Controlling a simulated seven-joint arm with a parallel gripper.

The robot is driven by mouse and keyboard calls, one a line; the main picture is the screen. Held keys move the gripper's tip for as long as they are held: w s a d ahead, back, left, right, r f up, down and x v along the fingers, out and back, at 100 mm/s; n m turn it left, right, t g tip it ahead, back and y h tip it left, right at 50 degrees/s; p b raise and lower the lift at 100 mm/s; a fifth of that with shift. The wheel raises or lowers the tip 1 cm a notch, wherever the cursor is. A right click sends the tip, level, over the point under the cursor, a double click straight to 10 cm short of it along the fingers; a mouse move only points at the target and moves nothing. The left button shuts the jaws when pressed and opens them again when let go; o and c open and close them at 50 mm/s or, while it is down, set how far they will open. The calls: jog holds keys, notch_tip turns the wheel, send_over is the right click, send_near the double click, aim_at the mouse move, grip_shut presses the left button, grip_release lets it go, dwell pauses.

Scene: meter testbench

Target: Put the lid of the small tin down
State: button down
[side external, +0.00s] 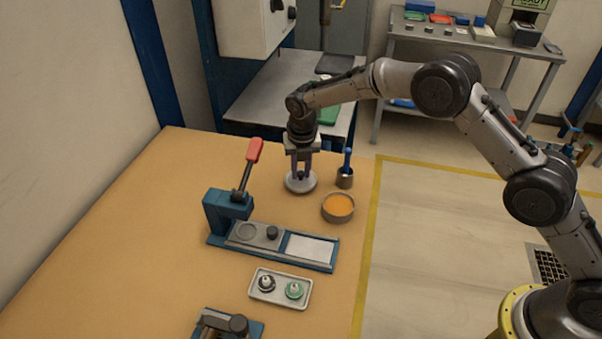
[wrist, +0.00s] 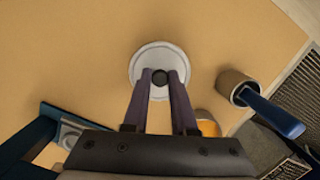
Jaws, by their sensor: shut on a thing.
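The lid (side external: 301,184) is a pale grey disc near the back right of the orange tabletop. In the wrist view the lid (wrist: 159,58) shows a dark knob at its middle. My gripper (side external: 301,174) points down over it, and its fingers (wrist: 160,76) are shut on the knob. The lid looks level and at or very near the table surface; I cannot tell whether it touches. The small round tin (side external: 338,207) stands uncovered to the front right of the lid, with orange inside. Part of the tin (wrist: 208,124) shows behind my gripper in the wrist view.
A small cup (side external: 345,178) with a blue-handled tool stands right of the lid. A blue press (side external: 228,212) with a red-handled lever is to the front left. A tray (side external: 280,299) with two small parts lies nearer the front. The tabletop left of the lid is clear.

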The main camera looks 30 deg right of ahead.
aim_at(302, 184)
jog(key=shift+f, duration=0.65)
jog(key=shift+f, duration=0.1)
jog(key=c, duration=0.7)
grip_release()
jog(key=shift+f, duration=0.1)
jog(key=r, duration=0.4)
jog(key=s+r, duration=0.1)
jog(key=r, duration=0.7)
jog(key=shift+s+a+r, duration=0.15)
jog(key=shift+s+a, duration=0.2)
